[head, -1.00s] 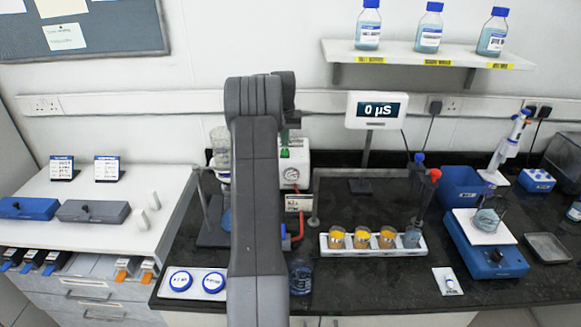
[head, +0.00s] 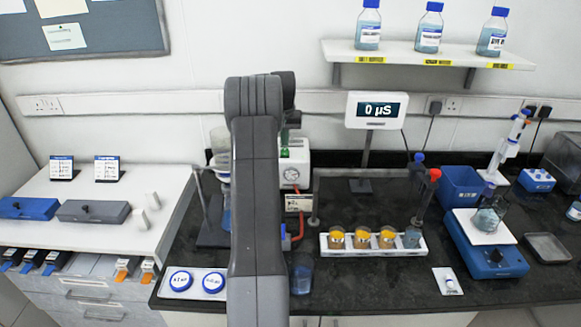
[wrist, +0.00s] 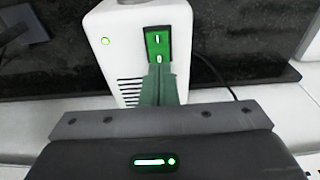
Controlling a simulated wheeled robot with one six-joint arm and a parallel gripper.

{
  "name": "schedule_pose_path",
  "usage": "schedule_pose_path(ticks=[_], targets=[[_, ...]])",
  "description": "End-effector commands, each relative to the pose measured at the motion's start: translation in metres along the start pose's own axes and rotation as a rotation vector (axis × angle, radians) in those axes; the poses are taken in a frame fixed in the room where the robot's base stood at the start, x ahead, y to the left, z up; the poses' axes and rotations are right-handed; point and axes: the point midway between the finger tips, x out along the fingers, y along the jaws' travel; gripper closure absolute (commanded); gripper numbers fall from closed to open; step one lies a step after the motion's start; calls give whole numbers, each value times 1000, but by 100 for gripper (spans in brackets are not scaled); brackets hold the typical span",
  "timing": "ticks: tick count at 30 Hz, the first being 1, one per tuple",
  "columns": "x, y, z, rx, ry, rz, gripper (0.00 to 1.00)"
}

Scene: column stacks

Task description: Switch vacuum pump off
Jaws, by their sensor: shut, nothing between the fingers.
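The vacuum pump (head: 295,171) is a white box with a round gauge, standing on the dark bench behind my arm, which hides part of it. In the wrist view the pump (wrist: 125,65) shows a green rocker switch (wrist: 157,42) marked I and O, and a small green lamp (wrist: 105,41) is lit to its left. My gripper (wrist: 156,69) is shut and empty. Its green fingertips are at the lower end of the switch, overlapping it in the picture; I cannot tell whether they touch it. In the head view the gripper is mostly hidden behind my arm.
Glassware (head: 219,155) stands left of the pump, partly hidden by my arm. A white rack (head: 346,248) with several small beakers and a display (head: 376,110) reading 0 µS are to the right. A beaker (head: 301,274) stands near the bench's front edge.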

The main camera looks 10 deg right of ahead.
Motion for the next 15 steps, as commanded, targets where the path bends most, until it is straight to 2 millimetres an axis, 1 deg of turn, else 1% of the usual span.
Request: schedule_pose_path(ticks=[15], targets=[[8,0,1,0,-1,0,100]])
